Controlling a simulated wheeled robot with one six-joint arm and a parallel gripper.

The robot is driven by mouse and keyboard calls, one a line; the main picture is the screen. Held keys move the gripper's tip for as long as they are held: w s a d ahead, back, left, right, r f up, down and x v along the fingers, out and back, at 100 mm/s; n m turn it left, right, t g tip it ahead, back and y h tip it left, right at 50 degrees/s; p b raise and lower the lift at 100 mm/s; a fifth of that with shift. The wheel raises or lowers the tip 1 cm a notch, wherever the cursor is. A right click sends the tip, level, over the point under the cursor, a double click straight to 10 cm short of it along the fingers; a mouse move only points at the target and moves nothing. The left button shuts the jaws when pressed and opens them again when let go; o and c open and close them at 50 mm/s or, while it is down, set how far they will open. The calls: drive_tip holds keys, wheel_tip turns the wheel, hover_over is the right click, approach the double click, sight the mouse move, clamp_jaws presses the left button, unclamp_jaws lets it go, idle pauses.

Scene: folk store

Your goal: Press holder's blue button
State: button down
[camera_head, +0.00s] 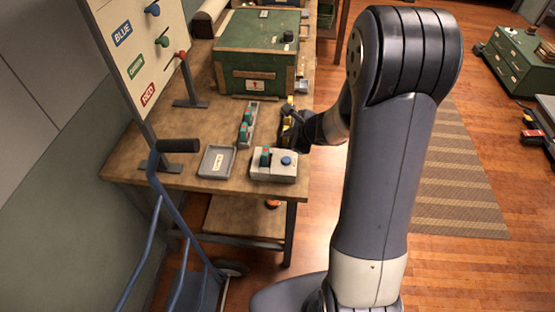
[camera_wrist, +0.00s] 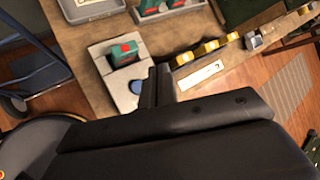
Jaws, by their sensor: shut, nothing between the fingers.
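The holder (camera_head: 274,174) is a light grey block near the front right corner of the wooden table. A round blue button (camera_head: 286,161) is on its right part, and a green block with a red mark (camera_head: 266,156) sits in its left part. In the wrist view the holder (camera_wrist: 112,62) is left of my gripper (camera_wrist: 160,74), and the blue button (camera_wrist: 138,87) shows just left of the fingers, partly close to them. My gripper's fingers are together and hold nothing. In the head view my gripper (camera_head: 291,112) is behind the holder, over the table's right edge; any contact cannot be told.
A grey tray (camera_head: 217,174) lies left of the holder. A rack with green blocks (camera_head: 245,136) stands behind it. Yellow pieces (camera_wrist: 212,45) line the table's right edge. A green chest (camera_head: 257,60) is farther back, and a blue cart (camera_head: 195,285) stands in front.

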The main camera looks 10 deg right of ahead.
drive_tip(key=shift+f, duration=0.1)
idle(0.3)
drive_tip(key=b, duration=0.6)
hover_over(289, 162)
wheel_tip(289, 162, down, 7)
drive_tip(key=shift+w+f, duration=0.1)
drive_tip(key=shift+f, duration=0.1)
drive_tip(key=shift+f+b, duration=0.7)
drive_tip(key=shift+b, duration=0.2)
idle(0.9)
drive_tip(key=shift+f+b, duration=0.4)
drive_tip(key=shift+b, duration=0.2)
drive_tip(key=shift+f+b, duration=0.45)
drive_tip(key=shift+b, duration=0.15)
idle(0.5)
drive_tip(key=shift+r, duration=0.1)
drive_tip(key=shift+r+p, duration=0.7)
drive_tip(key=shift+r, duration=0.1)
